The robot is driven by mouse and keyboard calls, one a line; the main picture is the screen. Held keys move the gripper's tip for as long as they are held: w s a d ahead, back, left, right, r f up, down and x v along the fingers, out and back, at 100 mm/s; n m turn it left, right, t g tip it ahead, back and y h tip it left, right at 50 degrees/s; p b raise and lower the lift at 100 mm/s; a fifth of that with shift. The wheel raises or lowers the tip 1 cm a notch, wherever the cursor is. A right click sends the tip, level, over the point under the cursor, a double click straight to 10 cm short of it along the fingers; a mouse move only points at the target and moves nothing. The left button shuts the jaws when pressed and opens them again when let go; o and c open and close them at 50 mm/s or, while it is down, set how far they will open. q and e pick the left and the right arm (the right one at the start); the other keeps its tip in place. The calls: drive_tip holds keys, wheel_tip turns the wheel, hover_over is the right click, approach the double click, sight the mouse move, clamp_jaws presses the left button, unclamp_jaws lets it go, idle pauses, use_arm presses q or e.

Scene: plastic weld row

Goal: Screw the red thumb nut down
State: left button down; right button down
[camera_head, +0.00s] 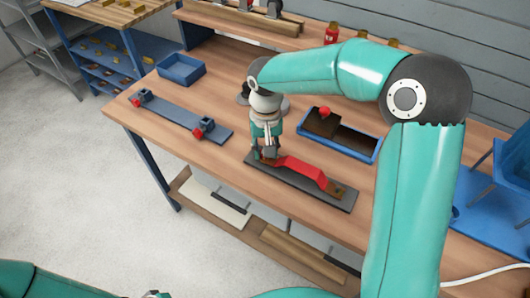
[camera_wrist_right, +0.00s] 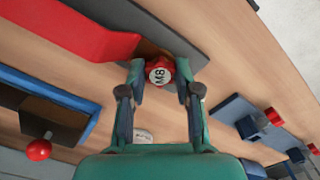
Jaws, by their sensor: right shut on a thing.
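The red thumb nut (camera_wrist_right: 159,71), with a round pale cap marked M8, stands at the end of the red bracket (camera_wrist_right: 75,35) in the right wrist view. My right gripper (camera_wrist_right: 160,78) is shut on the nut, one fingertip on each side. In the head view the red bracket (camera_head: 298,170) lies along a dark plate (camera_head: 310,187) on the bench. My right gripper (camera_head: 265,155) points down at the plate's left end and hides the nut there.
A blue-rimmed tray (camera_head: 352,147) with a red knob in it lies right behind the plate. A grey-blue bar (camera_head: 180,120) with red-ended clamps lies to the left. An empty blue bin (camera_head: 181,69) stands at the back left. The bench (camera_head: 215,155) is bare between them.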

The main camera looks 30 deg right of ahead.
drive_tip(key=shift+f+m, duration=0.1)
drive_tip(key=shift+m, duration=0.8)
drive_tip(key=c, duration=1.3)
unclamp_jaws()
drive_tip(key=shift+m+b, duration=0.3)
drive_tip(key=shift+m, duration=0.3)
drive_tip(key=o, duration=0.3)
drive_tip(key=shift+o, duration=1.4)
drive_tip(key=shift+o, duration=0.2)
drive_tip(key=o, duration=0.4)
drive_tip(key=shift+c, duration=0.2)
drive_tip(key=shift+r+p, duration=2.9)
drive_tip(key=shift+r, duration=0.75)
